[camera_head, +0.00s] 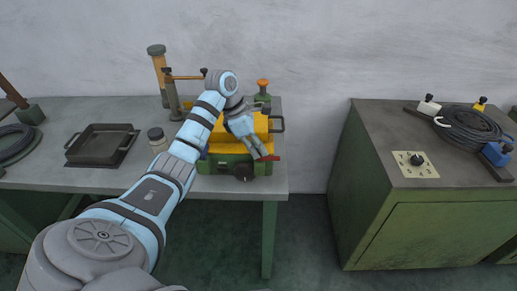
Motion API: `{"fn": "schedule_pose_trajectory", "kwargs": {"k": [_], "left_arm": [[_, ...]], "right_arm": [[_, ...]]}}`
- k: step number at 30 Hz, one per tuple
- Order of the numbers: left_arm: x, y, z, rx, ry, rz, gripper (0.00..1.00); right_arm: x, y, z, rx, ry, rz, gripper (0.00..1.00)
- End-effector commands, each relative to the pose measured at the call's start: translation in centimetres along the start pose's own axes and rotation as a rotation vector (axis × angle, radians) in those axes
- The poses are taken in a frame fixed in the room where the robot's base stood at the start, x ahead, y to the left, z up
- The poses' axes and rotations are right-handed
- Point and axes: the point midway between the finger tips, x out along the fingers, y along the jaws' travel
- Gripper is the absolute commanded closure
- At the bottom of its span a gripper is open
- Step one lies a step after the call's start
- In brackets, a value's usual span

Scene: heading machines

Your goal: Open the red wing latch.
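A red latch piece (273,158) shows at the front right of a box with a yellow top and a green body (214,164). The box stands on the grey bench near its right front corner. My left arm reaches over the box from the front left. My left gripper (262,154) points down toward the front right of the box, right by the red piece. Whether it touches the red piece, and whether its fingers are open or shut, is too small to tell. My arm and gripper hide part of the box. My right gripper is not in view.
A dark square tray (101,145) and a small jar (157,139) stand left of the box. An orange-topped bottle (262,92) and an upright fixture (171,89) stand behind. A gap separates the bench from a green cabinet (424,228) with coiled black cable (470,126).

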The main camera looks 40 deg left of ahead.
Motion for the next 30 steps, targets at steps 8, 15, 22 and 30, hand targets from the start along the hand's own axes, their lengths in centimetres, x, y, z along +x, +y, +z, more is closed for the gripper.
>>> {"fn": "schedule_pose_trajectory", "kwargs": {"k": [8,15,22,30], "left_arm": [[0.05,0.02,-0.09,0.053,0.003,-0.023,1.00],[0.04,0.03,-0.09,0.058,0.003,-0.025,1.00],[0.04,0.03,-0.08,0.057,0.003,-0.024,0.81],[0.03,0.04,-0.01,0.057,0.002,-0.024,0.75]], "right_arm": [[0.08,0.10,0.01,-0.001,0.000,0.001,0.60],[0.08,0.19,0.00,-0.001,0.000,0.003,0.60],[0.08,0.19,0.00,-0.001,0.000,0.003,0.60],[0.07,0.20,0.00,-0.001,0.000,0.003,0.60]]}}
